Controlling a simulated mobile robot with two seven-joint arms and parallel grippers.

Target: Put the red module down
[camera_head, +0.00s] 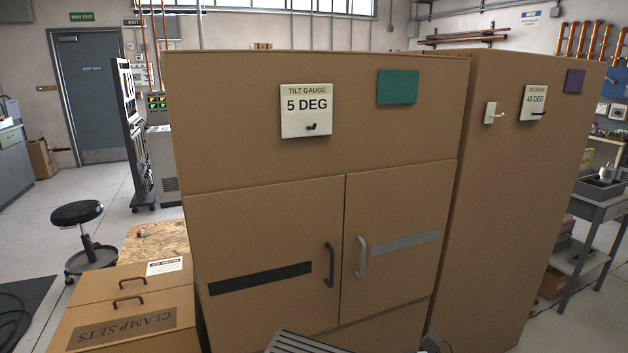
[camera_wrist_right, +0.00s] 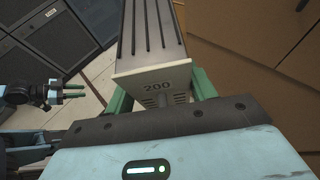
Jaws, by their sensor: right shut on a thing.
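My right gripper (camera_wrist_right: 162,90) is shut on a module (camera_wrist_right: 152,73), one green finger on each side of it. The module has a pale end face marked "200" and a grey top with dark lengthwise grooves. I see almost no red on it; only a faint reddish edge shows in the head view, where its ribbed top (camera_head: 300,343) rises from the bottom edge in front of the brown cabinet. The module's far end and underside are hidden.
A brown cabinet (camera_head: 260,230) with a "5 DEG" gauge (camera_head: 306,111) stands close in front. A second brown cabinet (camera_head: 510,210) is to its right. A low "CLAMP SETS" box (camera_head: 165,295) is at the left. A stool (camera_head: 76,213) stands on open floor beyond.

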